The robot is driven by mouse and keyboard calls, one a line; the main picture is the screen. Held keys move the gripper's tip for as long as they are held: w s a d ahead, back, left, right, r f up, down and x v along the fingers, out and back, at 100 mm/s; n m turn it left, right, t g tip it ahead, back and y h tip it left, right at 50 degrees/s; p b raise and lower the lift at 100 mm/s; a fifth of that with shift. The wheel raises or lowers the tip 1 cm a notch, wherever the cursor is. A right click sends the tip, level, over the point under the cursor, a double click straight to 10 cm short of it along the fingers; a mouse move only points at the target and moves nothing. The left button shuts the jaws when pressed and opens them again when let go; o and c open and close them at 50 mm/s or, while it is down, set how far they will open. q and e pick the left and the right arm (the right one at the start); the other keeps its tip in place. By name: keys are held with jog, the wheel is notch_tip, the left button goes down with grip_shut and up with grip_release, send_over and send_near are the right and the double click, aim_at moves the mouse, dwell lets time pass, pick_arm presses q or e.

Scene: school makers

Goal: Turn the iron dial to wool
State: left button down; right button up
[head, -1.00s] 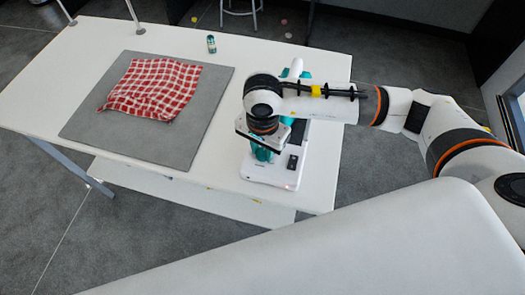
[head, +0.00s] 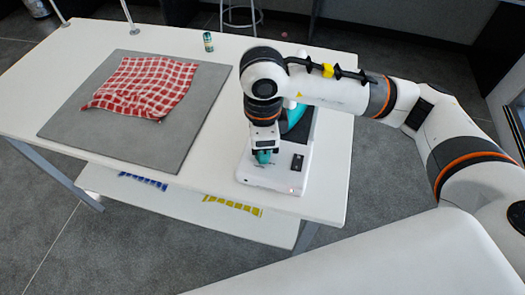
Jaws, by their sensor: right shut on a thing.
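The iron stands on a white base (head: 262,180) near the right end of the white table. Its teal body (head: 297,127) shows partly behind my right arm. A teal knob, the iron dial (head: 263,157), sits at the front left of the base, directly under my right gripper (head: 263,149). The gripper points down and is shut on the dial. The fingertips and the dial's markings are mostly hidden or too small to read. My left gripper is not in view.
A grey mat (head: 178,154) with a red checked cloth (head: 143,88) lies left of the iron. A small green can (head: 208,42) stands at the table's back. Blue and yellow items (head: 232,204) lie on the lower shelf. A dark switch panel (head: 297,162) is beside the dial.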

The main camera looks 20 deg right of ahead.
jog(key=m+b, duration=0.3)
jog(key=m, duration=0.2)
jog(key=shift+f+m, duration=0.15)
jog(key=shift+m, duration=0.15)
jog(key=shift+m+b, duration=1.15)
jog(key=shift+m, duration=0.95)
jog(key=o, duration=1)
notch_tip(320, 180, up, 12)
jog(key=shift+r+p, duration=0.15)
jog(key=shift+p, duration=0.15)
